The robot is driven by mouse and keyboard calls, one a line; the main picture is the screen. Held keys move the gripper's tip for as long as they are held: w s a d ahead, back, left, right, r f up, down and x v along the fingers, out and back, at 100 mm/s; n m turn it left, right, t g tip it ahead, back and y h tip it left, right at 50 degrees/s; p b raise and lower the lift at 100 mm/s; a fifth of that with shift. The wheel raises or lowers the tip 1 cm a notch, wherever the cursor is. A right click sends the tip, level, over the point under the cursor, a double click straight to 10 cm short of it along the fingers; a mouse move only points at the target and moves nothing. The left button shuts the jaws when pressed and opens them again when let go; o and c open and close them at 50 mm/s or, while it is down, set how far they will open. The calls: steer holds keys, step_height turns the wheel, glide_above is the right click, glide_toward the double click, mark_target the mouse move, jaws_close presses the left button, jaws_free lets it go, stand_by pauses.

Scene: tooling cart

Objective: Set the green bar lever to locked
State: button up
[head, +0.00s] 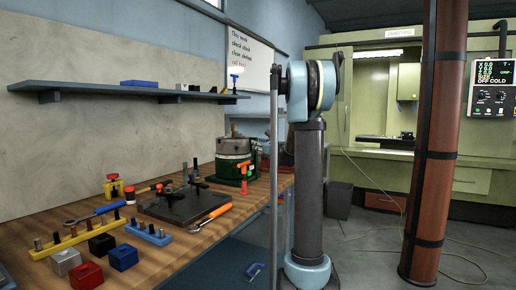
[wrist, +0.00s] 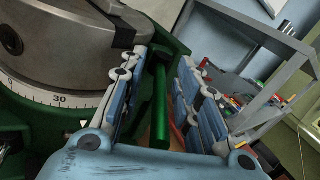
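In the wrist view a green bar (wrist: 160,108) stands between the two fingers of my gripper (wrist: 160,95). The fingers are apart, with a gap visible on each side of the bar. The bar is beside a round grey metal body (wrist: 65,45) on a green base, with a white scale ring marked 30. In the head view this grey and green device (head: 233,158) stands at the far end of the bench. My gripper is hidden in the head view, and which position the lever is in cannot be told.
The wooden bench (head: 195,243) carries a black plate (head: 178,207), an orange-handled wrench (head: 213,215), and several blocks and pegged racks. A wall shelf (head: 130,88) hangs above. In the wrist view a grey shelf frame (wrist: 262,115) stands close to the right finger.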

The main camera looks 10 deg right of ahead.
steer(key=shift+w+a, duration=0.1)
steer(key=shift+w, duration=0.15)
jaws_close()
